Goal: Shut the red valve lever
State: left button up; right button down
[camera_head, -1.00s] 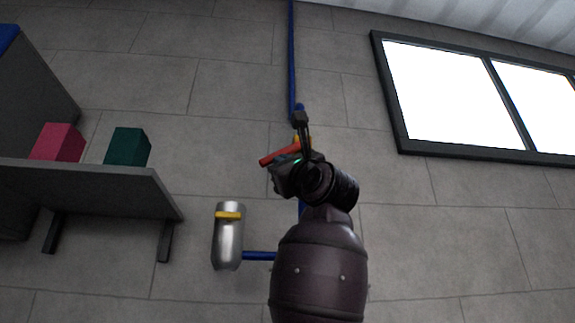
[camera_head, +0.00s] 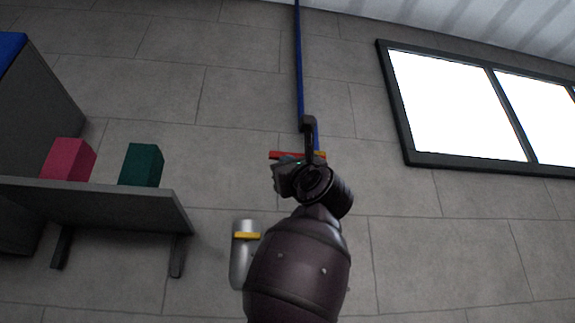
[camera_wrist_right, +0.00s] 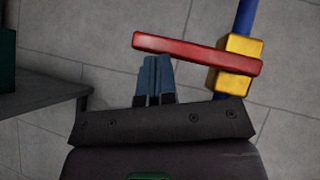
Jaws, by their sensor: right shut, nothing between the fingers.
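The red valve lever (camera_head: 282,155) is on the blue wall pipe (camera_head: 299,70), with a yellow valve body (camera_head: 320,155) at its right end. It lies about level, across the pipe. In the right wrist view the lever (camera_wrist_right: 190,50) runs from upper left to the yellow body (camera_wrist_right: 240,62). My right gripper (camera_wrist_right: 155,62) is shut and empty, its tips just below the lever's left half in that view; I cannot tell whether they touch it. In the head view my right wrist hides the fingertips and part of the valve. My left gripper is not in view.
A silver cylinder with a yellow band (camera_head: 243,262) is on the wall below, partly behind my right arm. A grey shelf (camera_head: 100,208) at left holds a pink block (camera_head: 68,160) and a dark green block (camera_head: 141,165). A window (camera_head: 455,105) is at upper right.

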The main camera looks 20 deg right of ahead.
jog(key=shift+r, duration=0.2)
jog(key=shift+s+a, duration=0.1)
jog(key=b+v, duration=0.3)
jog(key=v, duration=0.8)
jog(key=shift+b, duration=0.4)
jog(key=shift+w+f, duration=0.1)
jog(key=shift+w, duration=0.1)
